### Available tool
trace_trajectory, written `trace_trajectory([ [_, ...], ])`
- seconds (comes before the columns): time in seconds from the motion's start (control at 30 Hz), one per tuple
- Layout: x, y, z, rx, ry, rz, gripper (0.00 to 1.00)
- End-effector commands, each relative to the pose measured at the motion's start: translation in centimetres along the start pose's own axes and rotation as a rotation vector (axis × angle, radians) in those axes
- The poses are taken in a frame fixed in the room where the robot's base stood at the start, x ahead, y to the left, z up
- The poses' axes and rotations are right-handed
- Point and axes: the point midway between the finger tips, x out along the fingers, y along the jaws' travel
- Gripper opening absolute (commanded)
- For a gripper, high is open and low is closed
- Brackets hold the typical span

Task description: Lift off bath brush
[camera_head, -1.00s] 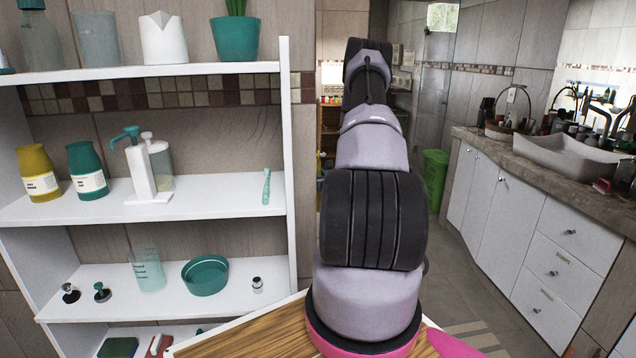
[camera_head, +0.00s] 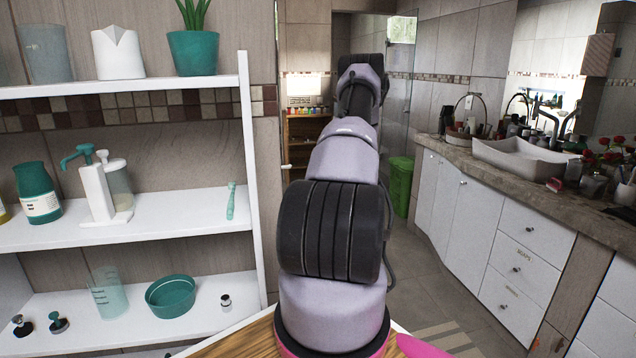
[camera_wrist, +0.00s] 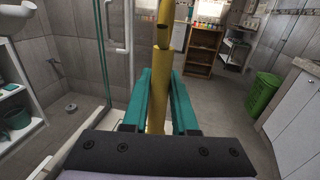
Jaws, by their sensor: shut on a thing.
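In the wrist view, my gripper (camera_wrist: 166,74) has its two teal fingers closed around a long yellow-ochre shaft, which I take to be the bath brush (camera_wrist: 157,62). The shaft runs from between the fingers up past the top edge of the view, with a darker, rounded section near the top. Its lower end is hidden behind the gripper body. No support touching the brush shows in this view. In the head view my arm fills the middle, and the gripper and brush are out of sight.
A white shelf unit (camera_head: 150,235) with bottles, a teal bowl (camera_head: 170,296) and a toothbrush-like item (camera_head: 231,200) stands at left. A vanity counter (camera_head: 465,150) runs along the right. A green bin (camera_head: 401,186) and wooden shelf (camera_wrist: 202,50) stand farther back. Open floor lies between.

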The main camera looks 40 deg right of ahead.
Motion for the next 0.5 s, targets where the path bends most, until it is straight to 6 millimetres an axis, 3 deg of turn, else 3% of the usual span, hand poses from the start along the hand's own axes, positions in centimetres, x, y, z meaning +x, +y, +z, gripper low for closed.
trace_trajectory([
  [0.5,-0.14,-0.68,0.1,0.0,0.0,0.001,0.0],
])
